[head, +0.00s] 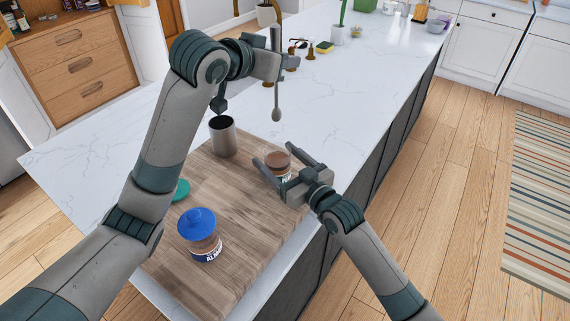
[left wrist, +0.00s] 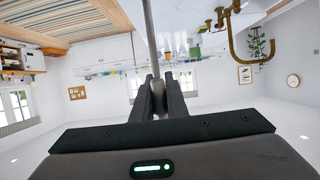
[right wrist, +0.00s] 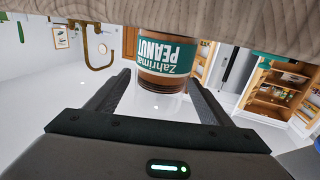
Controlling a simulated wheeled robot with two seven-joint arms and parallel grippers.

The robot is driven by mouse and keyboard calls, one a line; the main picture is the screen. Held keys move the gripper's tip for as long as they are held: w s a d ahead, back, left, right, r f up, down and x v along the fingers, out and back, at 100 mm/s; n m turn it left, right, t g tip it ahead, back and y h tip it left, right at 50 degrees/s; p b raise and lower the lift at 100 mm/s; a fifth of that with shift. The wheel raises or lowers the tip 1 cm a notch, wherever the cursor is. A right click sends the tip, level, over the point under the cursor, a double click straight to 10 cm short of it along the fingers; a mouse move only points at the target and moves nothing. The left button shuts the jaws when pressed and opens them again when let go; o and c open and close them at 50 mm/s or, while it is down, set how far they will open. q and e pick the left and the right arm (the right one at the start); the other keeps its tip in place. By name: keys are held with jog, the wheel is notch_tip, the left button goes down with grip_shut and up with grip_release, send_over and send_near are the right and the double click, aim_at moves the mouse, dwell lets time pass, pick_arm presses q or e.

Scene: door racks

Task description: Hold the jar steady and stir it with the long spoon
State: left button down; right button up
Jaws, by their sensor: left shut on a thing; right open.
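The open jar (head: 278,166), brown with a teal label, stands upright on the wooden board (head: 240,185). The right wrist view shows it too (right wrist: 168,55), its label reading "PEANUT". My right gripper (head: 288,155) is open, its fingers on either side of the jar, with a gap visible. My left gripper (head: 287,62) is shut on the handle of the long spoon (head: 277,112), which also shows in the left wrist view (left wrist: 151,35). The spoon hangs upright, bowl down, in the air above the counter, apart from the jar.
A dark metal cup (head: 223,138) stands at the board's far left. A teal lid (head: 181,189) lies on the board, partly hidden by my left arm. A blue-lidded jar (head: 201,236) stands nearer. A yellow-and-green sponge (head: 325,47) lies farther back on the white counter (head: 340,90).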

jog(key=shift+w+a, duration=0.1)
jog(key=shift+w, duration=0.05)
jog(key=c, duration=1.3)
jog(key=shift+c, duration=0.2)
pick_arm(q)
jog(key=shift+f, duration=2.7)
